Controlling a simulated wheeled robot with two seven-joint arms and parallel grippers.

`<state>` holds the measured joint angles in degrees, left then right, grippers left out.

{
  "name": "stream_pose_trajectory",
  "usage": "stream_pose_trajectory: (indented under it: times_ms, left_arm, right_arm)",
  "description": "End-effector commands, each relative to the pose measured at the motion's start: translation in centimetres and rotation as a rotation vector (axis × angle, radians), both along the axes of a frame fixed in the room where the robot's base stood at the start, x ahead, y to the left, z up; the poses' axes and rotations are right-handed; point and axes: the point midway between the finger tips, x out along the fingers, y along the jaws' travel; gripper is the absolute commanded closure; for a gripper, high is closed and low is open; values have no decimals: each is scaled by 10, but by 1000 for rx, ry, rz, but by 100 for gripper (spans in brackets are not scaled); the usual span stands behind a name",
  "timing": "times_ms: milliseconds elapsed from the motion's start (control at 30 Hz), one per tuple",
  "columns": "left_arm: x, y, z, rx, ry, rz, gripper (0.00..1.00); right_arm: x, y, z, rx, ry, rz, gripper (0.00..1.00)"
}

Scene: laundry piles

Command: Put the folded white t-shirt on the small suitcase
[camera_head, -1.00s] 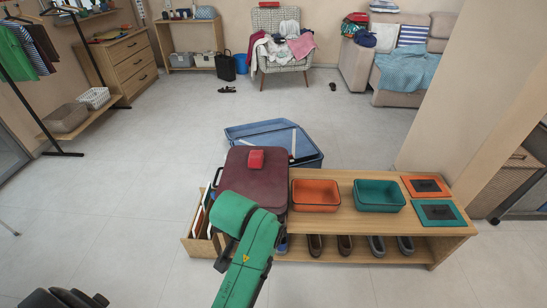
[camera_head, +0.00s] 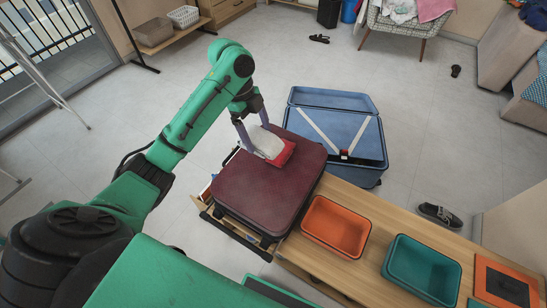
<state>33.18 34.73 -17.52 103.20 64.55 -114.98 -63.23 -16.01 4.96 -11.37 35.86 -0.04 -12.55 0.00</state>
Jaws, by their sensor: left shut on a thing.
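My left gripper (camera_head: 257,138) is shut on the folded white t-shirt (camera_head: 266,143), pointing down over the maroon suitcase (camera_head: 262,192). The suitcase lies flat at the left end of the wooden bench. A red folded item (camera_head: 285,154) rests on the suitcase near its far edge. The white t-shirt overlaps the red item in the picture; I cannot tell whether it touches it. My right gripper is out of view.
An open blue suitcase (camera_head: 334,127) lies on the floor behind the bench (camera_head: 385,217). An orange bin (camera_head: 336,226) and a teal bin (camera_head: 421,269) stand on the bench to the right. Shoes (camera_head: 440,214) lie on the floor beyond it.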

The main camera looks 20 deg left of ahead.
Motion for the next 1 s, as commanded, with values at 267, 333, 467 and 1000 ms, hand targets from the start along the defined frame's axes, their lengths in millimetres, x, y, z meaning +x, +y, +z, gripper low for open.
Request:
stream_pose_trajectory:
  times_ms: [267,333,467,1000]
  left_arm:
    - [-3,0,-80,-3,9,-2,74]
    - [-3,0,-104,-3,8,-1,74]
    - [-3,0,-141,-1,5,0,74]
    - [-3,0,-198,0,0,-2,74]
  right_arm:
    - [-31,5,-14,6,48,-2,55]
    - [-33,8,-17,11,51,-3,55]
    - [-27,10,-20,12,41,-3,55]
    - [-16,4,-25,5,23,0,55]
